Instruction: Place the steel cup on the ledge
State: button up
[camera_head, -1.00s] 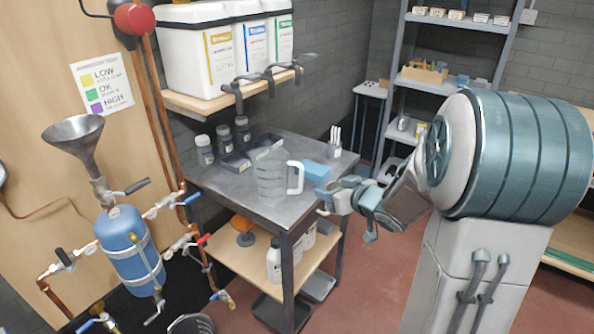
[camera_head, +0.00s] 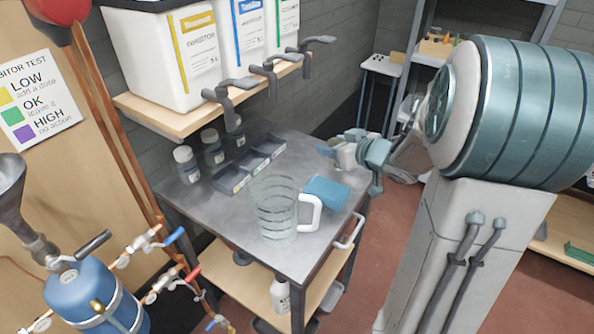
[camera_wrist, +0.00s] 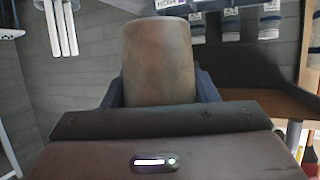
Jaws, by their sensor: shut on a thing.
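My gripper (camera_head: 328,150) is over the far right part of the steel table, with its jaws pointing left. In the wrist view it is shut on a plain brownish-grey cylinder, which I take as the steel cup (camera_wrist: 157,62). The cup sits between the two dark jaws. In the head view I cannot clearly make the cup out. A wooden wall shelf (camera_head: 150,121), a possible ledge, is above the table at the left, apart from my gripper. A wooden board (camera_wrist: 268,103) shows at the right of the upside-down wrist view.
A clear measuring jug (camera_head: 275,215) and a blue block (camera_head: 327,190) stand on the steel table (camera_head: 225,225). Dark taps (camera_head: 222,92) project below the white containers (camera_head: 165,55).

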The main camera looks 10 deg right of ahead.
jog(key=w+a+f+b, duration=0.1)
jog(key=a+f, duration=0.1)
jog(key=a, duration=0.1)
jog(key=w+a+f+b, duration=0.1)
jog(key=w+a+f, duration=0.1)
jog(key=a, duration=0.1)
jog(key=w+a+f+b, duration=0.1)
jog(key=w+a+f, duration=0.1)
jog(key=a, duration=0.1)
jog(key=shift+w+a+f, duration=0.25)
jog(key=shift+a+f, duration=0.25)
jog(key=shift+f, duration=0.1)
jog(key=shift+f+b, duration=0.5)
jog(key=shift+f, duration=1.3)
jog(key=shift+f, duration=0.2)
jog(key=o, duration=1)
jog(key=shift+o, duration=0.2)
jog(key=shift+r, duration=0.1)
